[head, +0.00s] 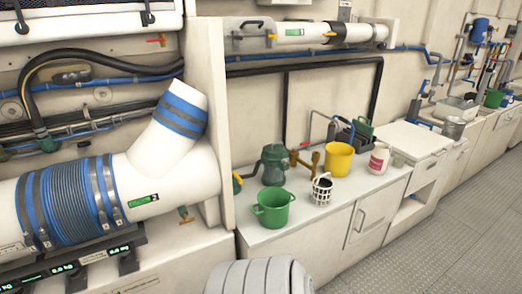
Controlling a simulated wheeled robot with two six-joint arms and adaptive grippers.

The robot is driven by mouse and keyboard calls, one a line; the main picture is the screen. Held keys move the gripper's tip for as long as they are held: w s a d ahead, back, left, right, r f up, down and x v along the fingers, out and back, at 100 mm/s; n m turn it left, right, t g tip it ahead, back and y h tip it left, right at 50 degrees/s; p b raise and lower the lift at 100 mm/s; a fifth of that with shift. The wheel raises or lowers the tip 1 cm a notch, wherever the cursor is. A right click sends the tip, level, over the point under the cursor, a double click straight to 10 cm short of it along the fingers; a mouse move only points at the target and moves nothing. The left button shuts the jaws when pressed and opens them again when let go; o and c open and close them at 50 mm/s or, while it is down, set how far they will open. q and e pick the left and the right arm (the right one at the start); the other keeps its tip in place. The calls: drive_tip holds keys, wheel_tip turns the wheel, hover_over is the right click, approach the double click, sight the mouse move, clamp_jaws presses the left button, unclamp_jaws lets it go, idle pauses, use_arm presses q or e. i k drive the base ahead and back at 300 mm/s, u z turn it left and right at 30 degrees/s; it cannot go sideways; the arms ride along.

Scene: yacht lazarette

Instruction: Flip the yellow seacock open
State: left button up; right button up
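I cannot tell for sure which fitting is the yellow seacock. A small fitting with a yellow handle (238,183) sticks out at the right edge of the white partition, just left of the counter. A small valve with a yellowish handle (184,213) sits below the large white pipe (185,172). More small yellow levers show on the upper white pipe, one at its left end (271,37) and one near its black sleeve (330,34). They are too small to tell open from closed. Neither of my grippers is in view.
The counter (260,238) holds a green bucket (273,209), a white basket (321,190), a yellow bucket (338,160), a dark green pump-like unit (274,165) and brass fittings (304,162). A grey ribbed object (255,278) fills the bottom middle. Free floor (425,245) lies at right.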

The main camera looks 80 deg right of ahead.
sight(234, 173)
drive_tip(key=z, duration=2.55)
drive_tip(key=k, duration=0.55)
drive_tip(key=z, duration=1)
drive_tip(key=i, duration=0.75)
drive_tip(key=z, duration=0.6)
drive_tip(key=i, duration=1.05)
drive_tip(key=u, duration=1.1)
drive_tip(key=i, duration=0.6)
drive_tip(key=u, duration=0.6)
